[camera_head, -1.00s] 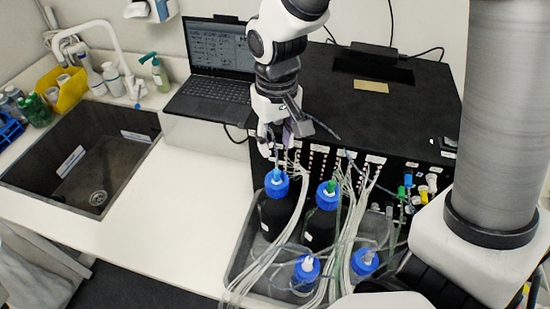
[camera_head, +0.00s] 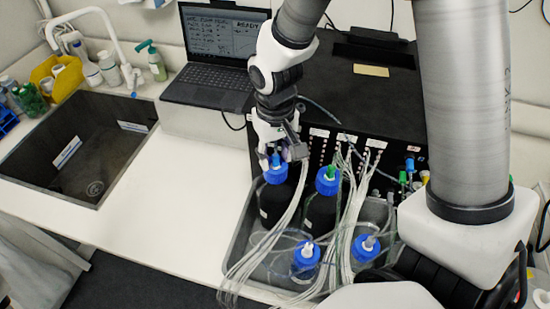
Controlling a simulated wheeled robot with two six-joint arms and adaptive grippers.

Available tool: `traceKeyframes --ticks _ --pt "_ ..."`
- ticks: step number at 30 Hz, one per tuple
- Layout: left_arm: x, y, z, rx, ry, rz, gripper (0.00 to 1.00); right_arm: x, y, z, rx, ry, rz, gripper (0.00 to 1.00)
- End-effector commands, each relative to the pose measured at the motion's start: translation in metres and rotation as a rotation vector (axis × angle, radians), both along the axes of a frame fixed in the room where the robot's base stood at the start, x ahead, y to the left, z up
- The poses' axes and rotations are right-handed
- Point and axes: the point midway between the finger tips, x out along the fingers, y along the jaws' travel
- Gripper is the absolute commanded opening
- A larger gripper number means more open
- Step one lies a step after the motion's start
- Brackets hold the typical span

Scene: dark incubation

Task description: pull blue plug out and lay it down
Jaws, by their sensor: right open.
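A blue plug (camera_head: 276,159) stands upright on the blue cap (camera_head: 275,174) of the back left dark bottle (camera_head: 272,205). My right gripper (camera_head: 274,152) is open and points down right at this plug. Its fingers are close around or beside the plug; I cannot tell whether they touch it. The fingers partly hide the plug's top. Another blue connector (camera_head: 409,165) shows at the right of the black box's front. My left gripper is not in view.
The bottles stand in a grey tray (camera_head: 238,255) with bundles of pale tubes (camera_head: 275,235) running across. A second tall bottle has a green plug (camera_head: 331,171). The black box (camera_head: 330,95) is close behind. White counter (camera_head: 170,205) to the left is clear, beside the sink (camera_head: 85,150).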

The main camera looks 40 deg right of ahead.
Motion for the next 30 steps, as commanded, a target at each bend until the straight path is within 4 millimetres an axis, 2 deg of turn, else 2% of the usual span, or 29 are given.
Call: traceKeyframes --ticks 30 --pt "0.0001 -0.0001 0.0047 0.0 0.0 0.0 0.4 -0.0001 -0.0004 -0.0005 0.0 0.0 0.0 0.41"
